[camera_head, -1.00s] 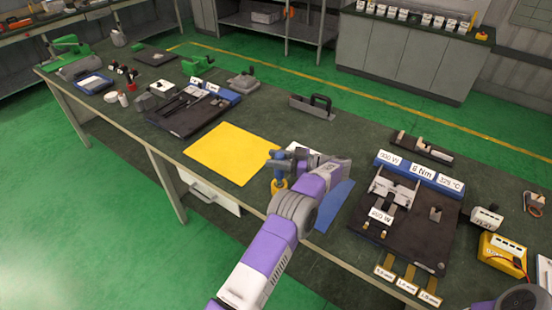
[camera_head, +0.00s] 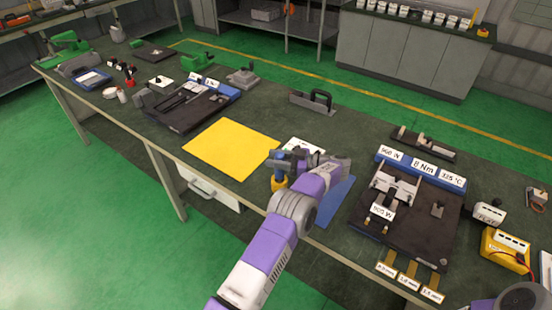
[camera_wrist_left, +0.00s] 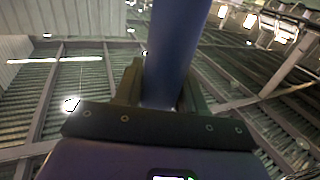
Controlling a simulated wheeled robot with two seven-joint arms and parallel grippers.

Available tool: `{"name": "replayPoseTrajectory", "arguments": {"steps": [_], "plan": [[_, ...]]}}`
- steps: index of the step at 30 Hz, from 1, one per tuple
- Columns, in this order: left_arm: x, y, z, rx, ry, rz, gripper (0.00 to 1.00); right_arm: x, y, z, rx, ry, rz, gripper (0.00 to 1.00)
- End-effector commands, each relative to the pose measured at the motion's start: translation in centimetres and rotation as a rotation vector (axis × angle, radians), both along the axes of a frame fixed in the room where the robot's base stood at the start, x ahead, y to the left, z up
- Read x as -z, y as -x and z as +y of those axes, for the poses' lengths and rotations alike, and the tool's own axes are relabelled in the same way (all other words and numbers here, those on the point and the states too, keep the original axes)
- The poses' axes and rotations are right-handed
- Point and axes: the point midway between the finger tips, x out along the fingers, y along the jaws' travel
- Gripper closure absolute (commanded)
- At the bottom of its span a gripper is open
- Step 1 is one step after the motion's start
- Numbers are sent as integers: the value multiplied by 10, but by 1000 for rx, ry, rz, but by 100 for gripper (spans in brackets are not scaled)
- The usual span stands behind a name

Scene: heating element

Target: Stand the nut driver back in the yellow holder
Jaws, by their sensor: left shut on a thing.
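My left gripper (camera_head: 284,161) is shut on the blue handle of the nut driver (camera_head: 279,168), near the front edge of the bench. In the left wrist view the blue handle (camera_wrist_left: 176,45) stands between the fingers. The yellow holder (camera_head: 279,184) shows directly below the blue handle. The driver looks about upright over the holder. Whether its lower end is inside the holder cannot be told. My right gripper is out of view.
A yellow mat (camera_head: 232,147) lies left of the gripper and a blue mat (camera_head: 334,203) right of it, partly behind my arm. A dark fixture board (camera_head: 410,238) with white labels stands further right. A grey handled tool (camera_head: 314,103) lies behind.

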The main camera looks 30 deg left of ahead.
Motion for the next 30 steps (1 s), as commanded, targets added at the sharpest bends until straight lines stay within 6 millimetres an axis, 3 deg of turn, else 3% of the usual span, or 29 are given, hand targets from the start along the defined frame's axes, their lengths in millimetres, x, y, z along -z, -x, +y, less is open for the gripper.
{"name": "replayPoseTrajectory", "arguments": {"steps": [10,11,16,30], "plan": [[8,0,0,-1,-3,-2,100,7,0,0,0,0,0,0],[8,0,0,-1,-3,-2,59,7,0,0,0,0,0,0],[7,0,0,0,-2,-2,33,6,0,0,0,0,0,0],[9,3,-8,-15,2,0,30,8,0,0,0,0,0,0]]}}
